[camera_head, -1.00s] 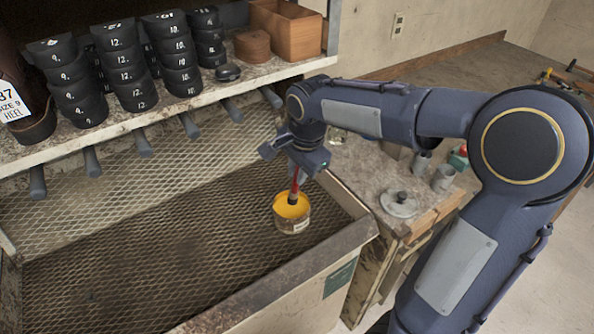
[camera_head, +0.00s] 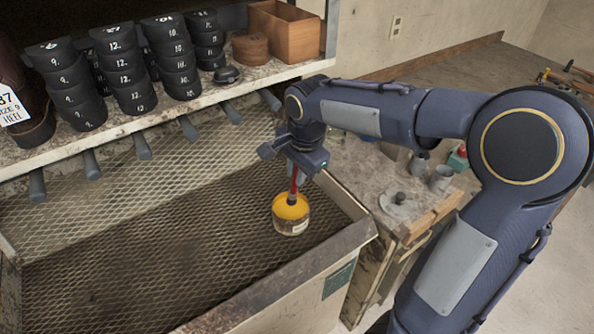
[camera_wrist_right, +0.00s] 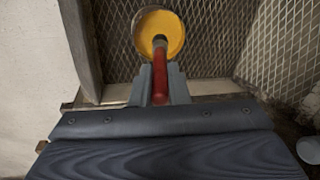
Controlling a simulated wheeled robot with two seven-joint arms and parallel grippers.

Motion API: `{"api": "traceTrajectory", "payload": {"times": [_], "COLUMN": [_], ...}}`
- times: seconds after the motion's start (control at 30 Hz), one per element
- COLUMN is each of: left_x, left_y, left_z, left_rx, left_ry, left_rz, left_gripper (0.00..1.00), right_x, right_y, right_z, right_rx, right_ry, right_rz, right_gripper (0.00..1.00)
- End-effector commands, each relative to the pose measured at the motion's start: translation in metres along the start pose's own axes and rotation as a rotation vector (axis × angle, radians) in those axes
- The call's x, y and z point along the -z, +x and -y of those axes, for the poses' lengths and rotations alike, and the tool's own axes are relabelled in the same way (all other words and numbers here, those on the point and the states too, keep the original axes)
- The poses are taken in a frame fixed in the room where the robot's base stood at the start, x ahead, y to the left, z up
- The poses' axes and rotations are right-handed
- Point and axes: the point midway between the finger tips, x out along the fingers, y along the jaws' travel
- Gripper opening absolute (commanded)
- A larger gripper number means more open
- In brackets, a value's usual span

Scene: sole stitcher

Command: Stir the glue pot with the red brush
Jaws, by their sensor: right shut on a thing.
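The glue pot (camera_head: 291,222) is a small can with yellow glue, standing on the mesh floor of the metal tray (camera_head: 262,303) near its right end. It also shows at the top of the right wrist view (camera_wrist_right: 159,34). My right gripper (camera_head: 297,174) is above the pot, shut on the red brush (camera_head: 294,183). The brush points down, with its dark lower end at the yellow glue; its tip is hidden. In the right wrist view the red handle (camera_wrist_right: 160,85) lies between the fingers. My left gripper is not in view.
A shelf (camera_head: 190,117) above the tray's back holds stacked black heel pieces (camera_head: 122,68) and a wooden box (camera_head: 285,30). Grey handles hang under it. A side bench (camera_head: 350,165) on the right holds metal cups and a lid-like disc (camera_head: 398,205). The tray's left part is clear.

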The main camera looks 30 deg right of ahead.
Motion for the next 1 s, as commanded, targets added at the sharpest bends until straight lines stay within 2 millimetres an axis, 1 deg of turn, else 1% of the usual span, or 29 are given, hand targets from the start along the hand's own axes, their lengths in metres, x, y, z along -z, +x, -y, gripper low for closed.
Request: {"api": "traceTrajectory", "payload": {"times": [0.4,0.5,1.0], "left_x": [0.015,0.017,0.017], "left_y": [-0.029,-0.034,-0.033], "left_z": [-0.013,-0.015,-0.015], "left_rx": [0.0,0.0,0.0], "left_ry": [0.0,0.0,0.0], "left_rz": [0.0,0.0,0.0], "left_gripper": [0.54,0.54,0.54], "right_x": [0.001,0.002,0.001], "right_y": [-0.041,-0.049,-0.048], "right_z": [0.009,0.01,0.01], "right_rx": [0.002,0.002,0.001], "right_ry": [0.0,0.0,0.0], "right_rz": [0.0,0.0,0.0], "right_gripper": [0.0,0.0,0.0]}}
